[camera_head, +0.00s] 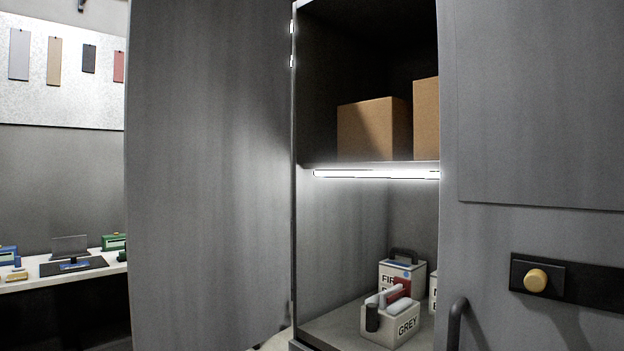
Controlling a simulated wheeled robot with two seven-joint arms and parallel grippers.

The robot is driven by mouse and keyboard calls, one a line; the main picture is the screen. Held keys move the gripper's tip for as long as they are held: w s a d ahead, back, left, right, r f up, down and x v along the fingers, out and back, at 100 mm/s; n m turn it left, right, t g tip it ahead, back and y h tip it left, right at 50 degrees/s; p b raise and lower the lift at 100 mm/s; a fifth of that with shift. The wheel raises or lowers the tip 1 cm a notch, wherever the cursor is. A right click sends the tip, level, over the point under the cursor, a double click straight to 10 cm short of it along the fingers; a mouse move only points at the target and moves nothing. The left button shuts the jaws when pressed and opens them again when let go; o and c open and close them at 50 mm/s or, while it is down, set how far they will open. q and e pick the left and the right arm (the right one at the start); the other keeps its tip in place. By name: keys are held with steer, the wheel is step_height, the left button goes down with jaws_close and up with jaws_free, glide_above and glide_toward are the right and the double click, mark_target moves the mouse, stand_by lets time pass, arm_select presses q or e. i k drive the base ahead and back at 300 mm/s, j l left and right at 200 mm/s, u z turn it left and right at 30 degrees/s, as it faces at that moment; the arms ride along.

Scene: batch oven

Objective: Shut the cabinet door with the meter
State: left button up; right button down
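A tall grey cabinet door (210,180) stands open on the left, with its hinge edge beside the cabinet opening. The open cabinet (345,210) shows an upper shelf and a lit lower compartment. A white caddy marked GREY (405,327) stands on the lower shelf with dark, light and red items in it. A white box with a dark handle (402,267) stands behind it. I cannot make out which thing is the meter. Neither of my grippers is in view.
A grey panel (540,110) with a brass knob (536,280) and dark handle (456,322) covers the right side. Cardboard boxes (370,130) sit on the upper shelf above a light strip (375,174). A bench (25,284) stands far left.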

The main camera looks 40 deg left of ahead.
mark_target(207, 108)
steer(key=j+z, duration=0.4)
steer(key=j, duration=0.5)
steer(key=k+j+z, duration=0.1)
steer(key=j+z, duration=0.3)
steer(key=j, duration=0.45)
steer(key=k+j, duration=0.1)
steer(key=j, duration=0.45)
steer(key=k+j, duration=0.1)
steer(key=j, duration=0.5)
steer(key=k+j, duration=0.1)
steer(key=j, duration=0.45)
steer(key=k+j, duration=0.1)
steer(key=j, duration=0.5)
steer(key=k+j, duration=0.1)
steer(key=j, duration=0.45)
